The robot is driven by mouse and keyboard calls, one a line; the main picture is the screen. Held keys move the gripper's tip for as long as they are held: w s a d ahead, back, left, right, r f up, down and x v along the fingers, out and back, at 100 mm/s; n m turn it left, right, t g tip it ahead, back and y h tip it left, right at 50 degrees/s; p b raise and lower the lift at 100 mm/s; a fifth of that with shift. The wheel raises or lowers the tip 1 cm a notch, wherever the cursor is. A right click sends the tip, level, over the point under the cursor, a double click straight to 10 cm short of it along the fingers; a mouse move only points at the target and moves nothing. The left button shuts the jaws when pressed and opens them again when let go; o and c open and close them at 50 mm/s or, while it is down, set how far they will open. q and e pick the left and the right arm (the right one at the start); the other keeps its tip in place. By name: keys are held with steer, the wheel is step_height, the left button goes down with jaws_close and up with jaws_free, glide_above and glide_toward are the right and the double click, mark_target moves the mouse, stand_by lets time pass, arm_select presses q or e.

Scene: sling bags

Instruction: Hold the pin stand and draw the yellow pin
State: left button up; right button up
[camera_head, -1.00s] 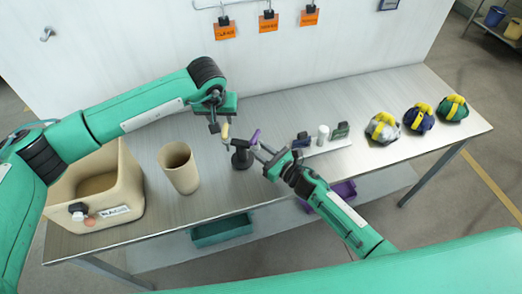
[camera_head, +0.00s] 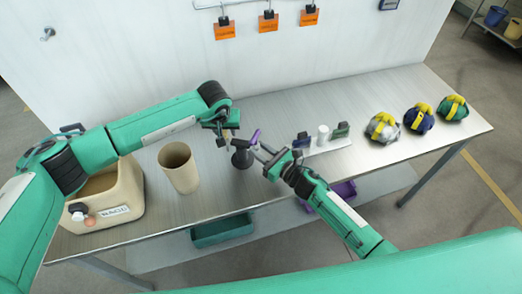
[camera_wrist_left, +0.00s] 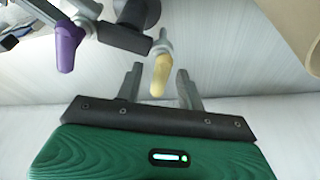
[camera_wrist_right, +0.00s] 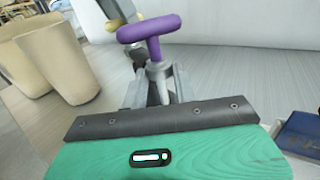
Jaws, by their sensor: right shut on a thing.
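The pin stand has a dark round base (camera_head: 242,158) on the table. It carries a purple-handled pin (camera_head: 255,137) and a yellow-handled pin (camera_wrist_left: 160,76). My right gripper (camera_wrist_right: 160,88) is shut on the stand's grey post just below the purple T-shaped handle (camera_wrist_right: 150,28). My left gripper (camera_wrist_left: 159,84) is open, and its fingers lie on either side of the yellow handle in the left wrist view, with gaps visible. In the head view my left gripper (camera_head: 226,137) partly hides the yellow pin.
A beige cup (camera_head: 179,170) and a beige container (camera_head: 120,195) stand at left. Orange tags (camera_head: 268,23) hang on the back wall.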

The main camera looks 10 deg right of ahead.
arm_select(q)
jaws_close()
steer(key=shift+r, duration=4.85)
steer(key=shift+r, duration=2)
arm_select(e)
steer(key=o, duration=1.1)
steer(key=shift+o, duration=0.2)
